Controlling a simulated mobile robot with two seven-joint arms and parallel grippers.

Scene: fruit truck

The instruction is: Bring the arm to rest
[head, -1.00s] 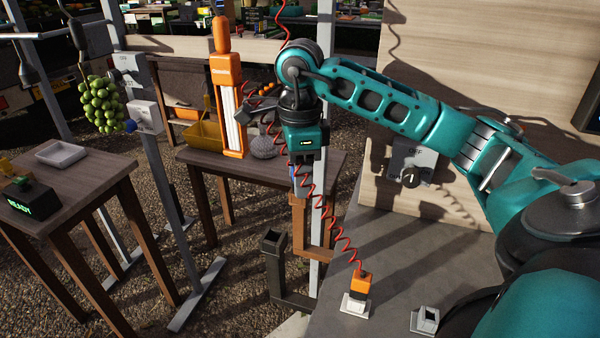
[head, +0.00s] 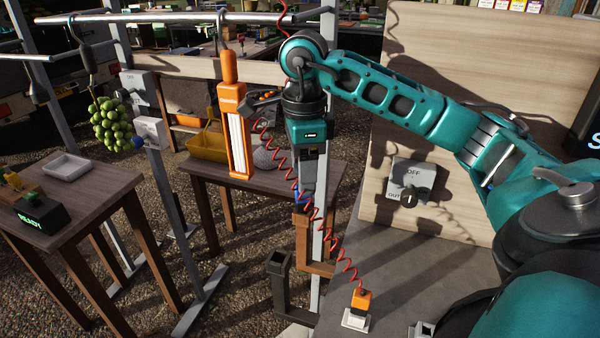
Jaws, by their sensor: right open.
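My right arm comes in from the right and bends at the wrist. My right gripper (head: 306,196) hangs pointing down in the middle of the head view, seen nearly edge-on. It is open, and I see nothing held in it. An orange lamp (head: 236,130) with a white tube hangs by a hook from the rail, left of the gripper. Its red coiled cord (head: 300,192) crosses the picture at the gripper to an orange plug (head: 360,302) on the grey counter. I cannot tell whether the cord touches the gripper. My left gripper is not in view.
A brown bracket (head: 315,268) and a dark post (head: 279,285) stand below the gripper. A wooden table (head: 270,182) with a yellow tray (head: 208,142) stands behind. Green grapes (head: 111,125) hang at left. A panel with a switch (head: 410,192) stands right. The grey counter (head: 420,270) has free room.

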